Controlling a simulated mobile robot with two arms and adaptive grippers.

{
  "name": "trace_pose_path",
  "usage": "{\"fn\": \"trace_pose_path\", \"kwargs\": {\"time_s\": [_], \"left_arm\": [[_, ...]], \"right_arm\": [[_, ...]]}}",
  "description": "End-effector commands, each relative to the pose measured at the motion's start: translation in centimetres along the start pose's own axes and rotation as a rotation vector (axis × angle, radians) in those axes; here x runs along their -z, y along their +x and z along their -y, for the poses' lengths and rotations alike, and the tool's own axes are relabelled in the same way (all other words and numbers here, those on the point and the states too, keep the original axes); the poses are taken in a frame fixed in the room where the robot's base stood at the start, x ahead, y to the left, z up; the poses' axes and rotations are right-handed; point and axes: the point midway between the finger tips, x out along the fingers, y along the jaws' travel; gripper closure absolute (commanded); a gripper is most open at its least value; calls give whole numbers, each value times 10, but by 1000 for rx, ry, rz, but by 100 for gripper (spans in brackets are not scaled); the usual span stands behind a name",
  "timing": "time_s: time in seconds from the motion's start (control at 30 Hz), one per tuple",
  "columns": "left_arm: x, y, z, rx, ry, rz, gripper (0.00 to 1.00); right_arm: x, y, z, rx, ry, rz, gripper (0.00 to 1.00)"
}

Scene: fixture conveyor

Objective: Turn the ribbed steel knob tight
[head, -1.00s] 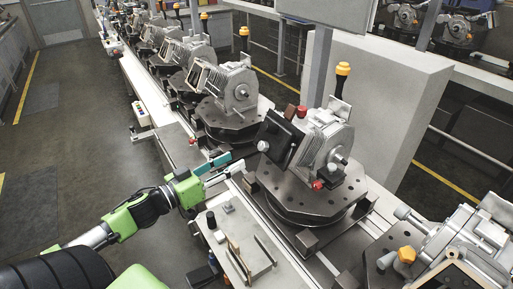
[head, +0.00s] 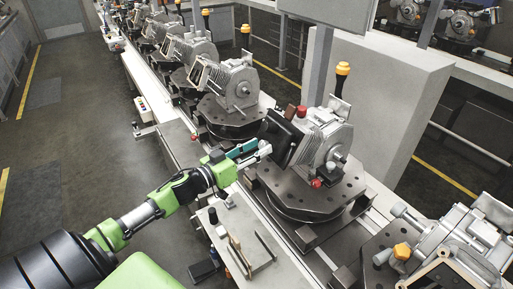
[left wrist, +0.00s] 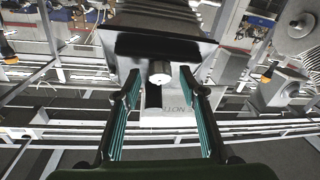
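The ribbed steel knob (left wrist: 161,73) shows as a small bright cylinder under the dark plate of the machine in the left wrist view. In the head view the knob (head: 265,147) is at the left side of the nearest upright grey housing (head: 322,142), at the fingertips. My left gripper (head: 258,150) reaches it from the left. In the left wrist view its two teal-padded fingers (left wrist: 160,78) are open, one on each side of the knob, with gaps between. Whether the tips reach past the knob is unclear. My right gripper is not in view.
The housing sits on a dark round turntable (head: 310,195). A black panel (head: 286,138) and red knobs (head: 317,183) are close to the left gripper. A bench with small parts (head: 249,240) lies below the arm. More machines (head: 232,90) stand along the conveyor.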

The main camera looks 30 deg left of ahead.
Motion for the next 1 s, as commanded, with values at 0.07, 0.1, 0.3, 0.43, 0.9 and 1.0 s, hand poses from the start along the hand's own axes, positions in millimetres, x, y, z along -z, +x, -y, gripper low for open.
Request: {"fn": "trace_pose_path", "kwargs": {"time_s": [0.07, 0.1, 0.3, 0.43, 0.9, 1.0], "left_arm": [[0, 0, 0, 0, 0, 0, 62], [0, 0, 0, 0, 0, 0, 62], [0, 0, 0, 0, 0, 0, 100], [0, 0, 0, 0, 1, 0, 100], [-2, 0, 4, -95, 163, 0, 100], [-2, 0, 6, -139, 238, 0, 100]], "right_arm": [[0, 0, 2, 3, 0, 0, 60], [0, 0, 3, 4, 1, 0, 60], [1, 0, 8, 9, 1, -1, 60], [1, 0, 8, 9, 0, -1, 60], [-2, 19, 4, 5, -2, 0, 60], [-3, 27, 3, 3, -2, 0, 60]]}}
